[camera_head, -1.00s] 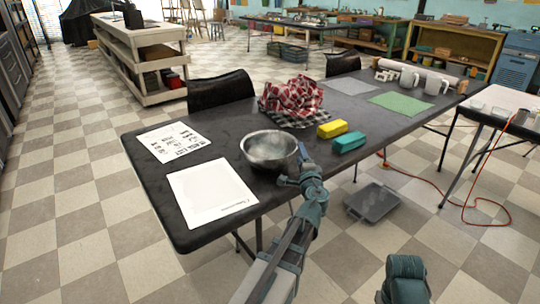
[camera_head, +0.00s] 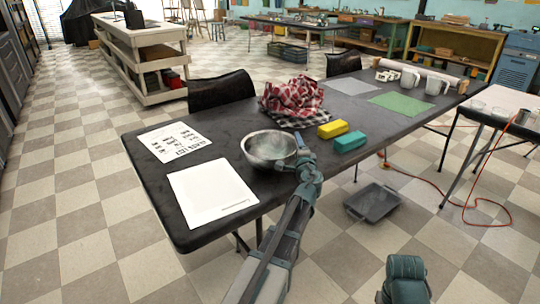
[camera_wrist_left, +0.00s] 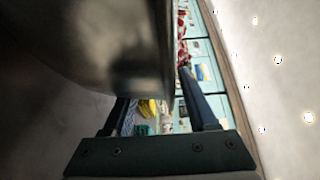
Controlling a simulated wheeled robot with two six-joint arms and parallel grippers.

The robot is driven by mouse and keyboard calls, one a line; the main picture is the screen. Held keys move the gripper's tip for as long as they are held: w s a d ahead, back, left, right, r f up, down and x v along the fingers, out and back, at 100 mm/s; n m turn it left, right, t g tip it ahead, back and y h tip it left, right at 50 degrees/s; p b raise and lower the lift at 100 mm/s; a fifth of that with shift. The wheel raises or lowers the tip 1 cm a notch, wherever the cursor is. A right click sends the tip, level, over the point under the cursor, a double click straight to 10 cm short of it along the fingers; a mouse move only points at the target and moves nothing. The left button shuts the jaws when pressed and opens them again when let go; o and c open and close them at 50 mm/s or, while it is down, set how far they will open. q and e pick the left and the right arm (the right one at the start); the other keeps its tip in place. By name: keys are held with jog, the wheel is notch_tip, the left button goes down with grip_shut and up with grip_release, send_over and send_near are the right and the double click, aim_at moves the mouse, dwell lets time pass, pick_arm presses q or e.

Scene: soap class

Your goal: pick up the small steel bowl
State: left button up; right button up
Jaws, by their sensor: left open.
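The small steel bowl (camera_head: 262,147) stands on the dark table near its front edge, right of the white sheet. My left gripper (camera_head: 301,150) is at the bowl's right rim in the head view, with its jaws open. In the left wrist view, the bowl (camera_wrist_left: 110,45) fills the upper left, very close and blurred. Its wall reaches across the space between the two open fingers (camera_wrist_left: 157,105) and hides part of the left finger. I cannot tell whether either finger touches the bowl. My right gripper is out of view.
A yellow block (camera_head: 333,129) and a teal block (camera_head: 349,142) lie right of the bowl. A red checked cloth (camera_head: 292,96) is heaped behind it. A white sheet (camera_head: 211,193) and a printed sheet (camera_head: 174,144) lie left. Mugs (camera_head: 410,77) stand far right.

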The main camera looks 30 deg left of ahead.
pick_arm(q)
grip_shut()
dwell(1.3)
